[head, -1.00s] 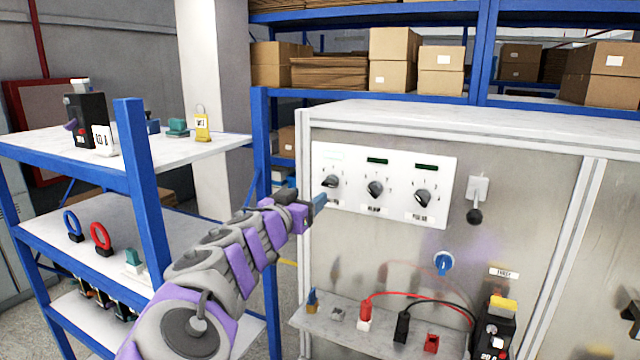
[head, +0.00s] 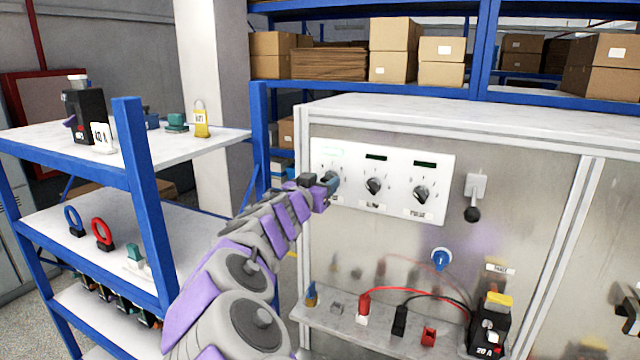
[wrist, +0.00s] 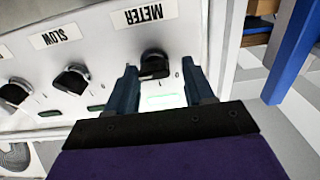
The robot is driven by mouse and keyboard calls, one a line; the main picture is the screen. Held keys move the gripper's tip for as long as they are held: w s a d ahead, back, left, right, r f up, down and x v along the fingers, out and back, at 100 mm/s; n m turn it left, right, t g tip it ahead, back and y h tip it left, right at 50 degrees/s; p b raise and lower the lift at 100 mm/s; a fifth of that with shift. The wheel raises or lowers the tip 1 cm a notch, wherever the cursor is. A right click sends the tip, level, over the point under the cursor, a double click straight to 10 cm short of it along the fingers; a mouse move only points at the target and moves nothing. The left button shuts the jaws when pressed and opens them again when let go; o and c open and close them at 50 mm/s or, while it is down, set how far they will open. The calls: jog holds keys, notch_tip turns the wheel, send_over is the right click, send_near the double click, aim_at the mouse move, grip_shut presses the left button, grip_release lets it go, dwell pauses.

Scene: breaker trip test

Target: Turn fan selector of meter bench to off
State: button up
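The white control panel (head: 400,200) on the meter bench carries three dark knobs in a row. The left knob (wrist: 153,65), labelled METER, appears upside down in the wrist view, with small position marks beside it. The middle knob (head: 374,187) is labelled SLOW, and the right knob (head: 421,195) has a label I cannot read surely. No label reading "fan" is legible. My gripper (wrist: 158,68) is open, its two blue-grey fingers on either side of the METER knob. I cannot tell whether they touch it. In the head view my gripper (head: 328,181) mostly covers that knob.
A blue knob (head: 441,259) and a black-ended lever (head: 473,200) are on the metal front right of and below the panel. Red and black leads lie on the bench ledge (head: 340,326). A blue-framed shelf (head: 150,210) stands close on the left.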

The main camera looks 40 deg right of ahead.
jog(key=shift+d+f, duration=0.15)
jog(key=shift+d, duration=0.6)
jog(key=shift+c, duration=1.4)
jog(key=c, duration=0.5)
